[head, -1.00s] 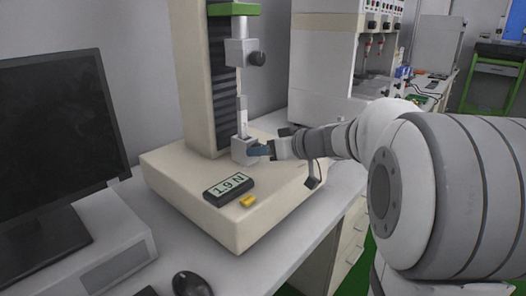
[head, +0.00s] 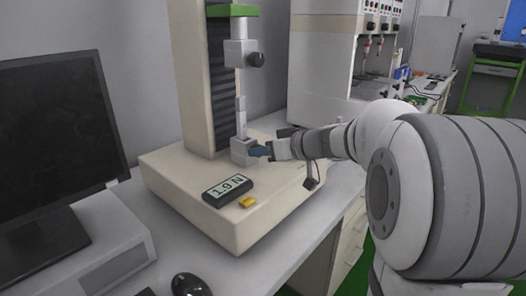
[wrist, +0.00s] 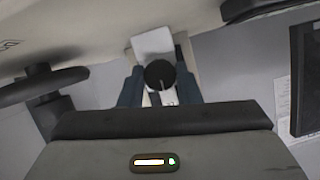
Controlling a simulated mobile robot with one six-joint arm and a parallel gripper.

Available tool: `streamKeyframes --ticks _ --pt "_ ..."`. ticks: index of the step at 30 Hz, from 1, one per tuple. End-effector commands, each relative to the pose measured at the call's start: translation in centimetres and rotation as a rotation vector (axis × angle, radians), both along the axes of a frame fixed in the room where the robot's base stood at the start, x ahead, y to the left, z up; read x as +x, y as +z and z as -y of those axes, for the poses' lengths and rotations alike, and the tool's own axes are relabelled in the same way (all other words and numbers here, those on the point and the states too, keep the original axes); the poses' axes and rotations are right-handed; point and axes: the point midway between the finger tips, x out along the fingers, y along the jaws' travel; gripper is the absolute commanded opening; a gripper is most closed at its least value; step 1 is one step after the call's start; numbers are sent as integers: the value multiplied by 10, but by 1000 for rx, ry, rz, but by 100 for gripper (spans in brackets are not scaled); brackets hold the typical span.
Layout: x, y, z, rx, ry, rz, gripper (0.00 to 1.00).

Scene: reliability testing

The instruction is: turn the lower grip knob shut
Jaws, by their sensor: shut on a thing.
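The lower grip (head: 241,151) is a pale grey block low on the testing machine, with a white strip (head: 241,117) rising from its top. Its knob is hidden by my fingers in the head view. In the wrist view the round black knob (wrist: 160,74), with a pale line on its face, sits between my blue fingers. My gripper (head: 262,151) reaches in from the right and is shut on this knob; it also shows in the wrist view (wrist: 160,92).
The upper grip (head: 238,53) with its own black knob (head: 256,60) hangs above. A display (head: 228,190) reading 1.9 N and a small yellow piece (head: 246,202) lie on the machine's base (head: 180,185). A monitor (head: 60,150) stands at left.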

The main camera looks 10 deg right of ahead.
Motion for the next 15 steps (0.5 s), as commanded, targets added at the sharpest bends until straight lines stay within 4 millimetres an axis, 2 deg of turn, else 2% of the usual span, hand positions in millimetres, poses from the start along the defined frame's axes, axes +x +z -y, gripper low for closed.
streamKeyframes --ticks 8,15 --pt "1 -3 1 82 -1 -61 8" --pt "1 -4 2 236 -1 -173 8"
